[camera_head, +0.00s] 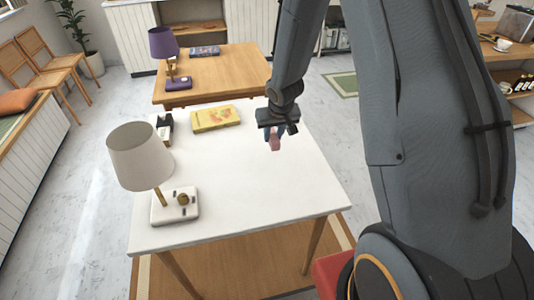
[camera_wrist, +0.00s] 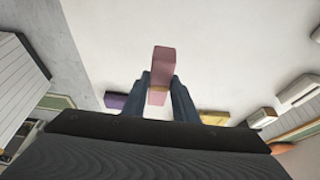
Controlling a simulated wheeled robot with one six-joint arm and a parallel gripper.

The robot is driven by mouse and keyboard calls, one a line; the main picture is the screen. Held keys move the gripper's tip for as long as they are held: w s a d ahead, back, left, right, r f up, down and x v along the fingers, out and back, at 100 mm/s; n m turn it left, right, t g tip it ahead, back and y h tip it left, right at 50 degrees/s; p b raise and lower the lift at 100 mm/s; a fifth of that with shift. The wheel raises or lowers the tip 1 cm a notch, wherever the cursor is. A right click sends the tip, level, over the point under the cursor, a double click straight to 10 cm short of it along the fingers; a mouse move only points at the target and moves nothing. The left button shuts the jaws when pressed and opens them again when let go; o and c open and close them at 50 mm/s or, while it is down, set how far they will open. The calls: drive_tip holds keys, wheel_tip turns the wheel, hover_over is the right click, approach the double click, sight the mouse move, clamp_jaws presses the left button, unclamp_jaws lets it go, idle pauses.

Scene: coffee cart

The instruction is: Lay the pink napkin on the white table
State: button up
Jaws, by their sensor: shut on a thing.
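The pink napkin (camera_head: 275,143) is small and folded, and it hangs from my gripper (camera_head: 274,130) in the head view. In the wrist view the napkin (camera_wrist: 164,66) sticks out between the two dark fingers of my gripper (camera_wrist: 161,86). The gripper is shut on it. The white table (camera_head: 245,187) lies below, and the napkin appears above its right part. I cannot tell the exact gap between napkin and tabletop. The tabletop (camera_wrist: 220,50) fills much of the wrist view.
On the white table stand a beige-shaded lamp (camera_head: 140,157), a yellow box (camera_head: 215,119) and a dark holder (camera_head: 165,126). A wooden table (camera_head: 222,77) behind bears a purple lamp (camera_head: 163,44). The middle and front right of the white table are clear.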

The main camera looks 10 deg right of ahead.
drive_tip(key=shift+f+b, duration=4)
drive_tip(key=shift+b, duration=0.95)
drive_tip(key=shift+f, duration=0.15)
drive_tip(key=o, duration=1)
drive_tip(key=shift+r, duration=0.2)
drive_tip(key=p+v, duration=0.9)
drive_tip(key=v, duration=0.2)
drive_tip(key=shift+r, duration=0.1)
drive_tip(key=shift+s+d+r+p, duration=0.1)
drive_tip(key=shift+s+r+p, duration=0.25)
drive_tip(key=shift+r+p, duration=0.15)
drive_tip(key=s+r+g, duration=0.1)
drive_tip(key=s+r, duration=0.3)
drive_tip(key=s, duration=0.6)
drive_tip(key=s+r+g, duration=0.2)
drive_tip(key=s+r, duration=0.3)
drive_tip(key=s, duration=0.4)
drive_tip(key=shift+s+a+r, duration=0.2)
drive_tip(key=shift+s, duration=0.15)
